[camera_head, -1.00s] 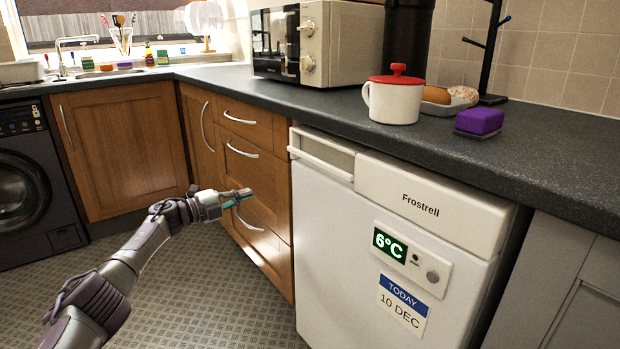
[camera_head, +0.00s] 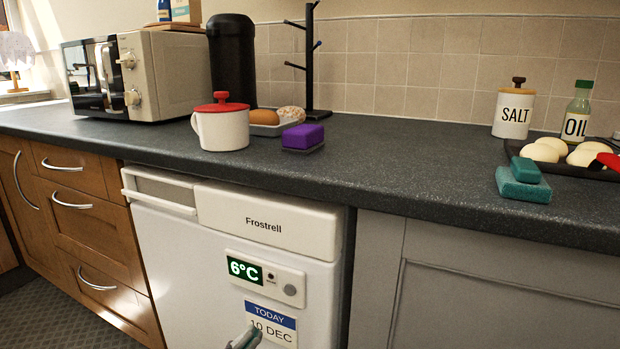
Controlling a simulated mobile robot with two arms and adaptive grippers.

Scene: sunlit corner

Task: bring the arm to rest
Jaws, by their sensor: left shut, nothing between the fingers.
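Only the tip of my left gripper (camera_head: 243,338) shows, at the bottom edge of the head view. It is in front of the lower part of the white Frostrell fridge (camera_head: 190,262), by the date label (camera_head: 270,322). Its fingers are together with nothing seen between them. The rest of the left arm is below the picture. My right gripper is not in view.
The dark worktop (camera_head: 390,180) runs above the fridge. On it are a microwave (camera_head: 160,75), a red-lidded white mug (camera_head: 222,128), a purple sponge (camera_head: 303,136), a salt jar (camera_head: 513,115), an oil bottle (camera_head: 577,112) and teal sponges (camera_head: 523,183). Wooden drawers (camera_head: 90,225) stand left.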

